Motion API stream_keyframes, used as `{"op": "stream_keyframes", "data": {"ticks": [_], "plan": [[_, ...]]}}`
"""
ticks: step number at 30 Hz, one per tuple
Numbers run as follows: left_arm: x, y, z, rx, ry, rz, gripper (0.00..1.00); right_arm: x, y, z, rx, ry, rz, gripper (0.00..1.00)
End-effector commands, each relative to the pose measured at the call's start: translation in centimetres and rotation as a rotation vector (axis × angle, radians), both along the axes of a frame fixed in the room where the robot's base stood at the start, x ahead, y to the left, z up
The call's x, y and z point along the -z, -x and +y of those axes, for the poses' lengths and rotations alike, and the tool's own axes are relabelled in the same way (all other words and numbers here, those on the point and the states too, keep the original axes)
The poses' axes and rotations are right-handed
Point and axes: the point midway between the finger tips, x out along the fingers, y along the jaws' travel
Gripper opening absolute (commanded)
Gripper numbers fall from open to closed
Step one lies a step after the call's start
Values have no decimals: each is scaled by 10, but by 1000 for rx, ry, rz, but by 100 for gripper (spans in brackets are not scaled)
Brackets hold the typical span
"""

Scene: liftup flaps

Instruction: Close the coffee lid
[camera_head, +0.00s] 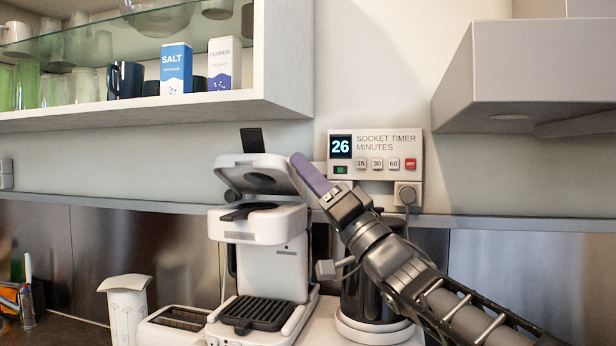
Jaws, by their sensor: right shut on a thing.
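The white coffee machine (262,240) stands on the counter. Its coffee lid (255,172) is raised and tilted up, with its dark underside showing and a gap between it and the machine body. A dark tab (252,140) sticks up behind the lid. My right gripper (300,163) reaches in from the right. Its purple finger lies against the lid's right edge, and the gripper is shut on the lid; the exact contact is partly hidden by the finger. My left gripper is not in view.
A socket timer (375,155) showing 26 is on the wall behind my right gripper, with a plug (406,195) below it. An open shelf (180,106) with cups and boxes hangs at upper left, and a grey hood (540,70) at upper right. A white toaster (172,326) stands left of the machine.

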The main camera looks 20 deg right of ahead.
Motion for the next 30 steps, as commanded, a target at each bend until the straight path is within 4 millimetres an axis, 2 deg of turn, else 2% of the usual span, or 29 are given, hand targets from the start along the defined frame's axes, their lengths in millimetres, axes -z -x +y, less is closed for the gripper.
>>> {"op": "stream_keyframes", "data": {"ticks": [12,13,18,21,30], "plan": [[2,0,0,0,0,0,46,2,0,0,1,8,-9,0],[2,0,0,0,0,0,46,2,0,0,1,8,-9,25],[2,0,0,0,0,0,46,1,0,0,1,7,-9,39],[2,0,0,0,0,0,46,1,0,0,0,7,-10,45],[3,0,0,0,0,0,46,3,2,-1,0,7,-10,45]]}}
